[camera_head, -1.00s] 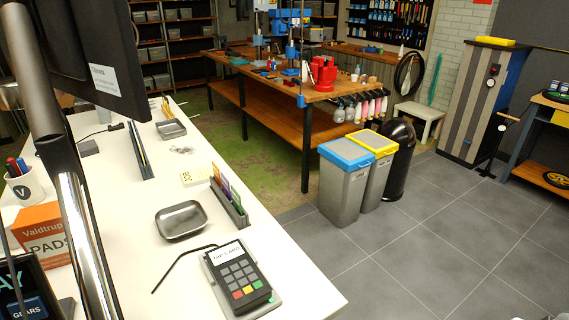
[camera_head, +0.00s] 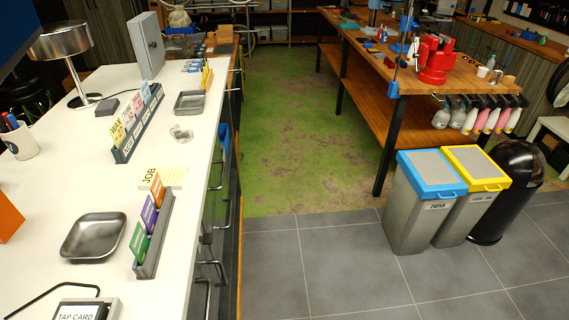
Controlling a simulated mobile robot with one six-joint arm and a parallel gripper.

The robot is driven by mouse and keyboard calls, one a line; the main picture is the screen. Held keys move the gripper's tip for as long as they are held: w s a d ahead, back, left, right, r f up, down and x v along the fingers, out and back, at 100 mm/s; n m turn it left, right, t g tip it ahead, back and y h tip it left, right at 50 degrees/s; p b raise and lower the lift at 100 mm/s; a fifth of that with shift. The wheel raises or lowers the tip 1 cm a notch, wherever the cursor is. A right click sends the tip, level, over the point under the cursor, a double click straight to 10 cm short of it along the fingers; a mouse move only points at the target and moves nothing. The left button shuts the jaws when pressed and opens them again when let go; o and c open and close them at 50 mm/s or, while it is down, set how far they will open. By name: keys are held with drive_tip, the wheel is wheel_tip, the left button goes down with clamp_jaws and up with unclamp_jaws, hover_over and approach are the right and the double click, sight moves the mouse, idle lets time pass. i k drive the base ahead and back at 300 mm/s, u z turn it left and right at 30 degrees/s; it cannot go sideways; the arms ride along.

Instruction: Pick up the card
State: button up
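A grey holder (camera_head: 146,268) stands near the counter's right edge with a green card (camera_head: 139,242), a purple card (camera_head: 149,214) and an orange card (camera_head: 157,189) upright in it. Farther back, a longer grey rack (camera_head: 124,154) holds several upright cards in yellow, pink and blue. Which card the task means I cannot tell. The card terminal (camera_head: 85,308), marked TAP CARD, is cut off at the bottom edge. My gripper is not in view.
Green floor (camera_head: 290,130) lies open beyond the counter. Bins (camera_head: 420,200) stand at right.

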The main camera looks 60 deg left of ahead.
sight(148, 215)
drive_tip(key=i, duration=1.1)
drive_tip(key=u, duration=1.2)
drive_tip(key=k, duration=0.1)
drive_tip(key=u, duration=2.85)
drive_tip(key=i, duration=1)
drive_tip(key=u, duration=0.05)
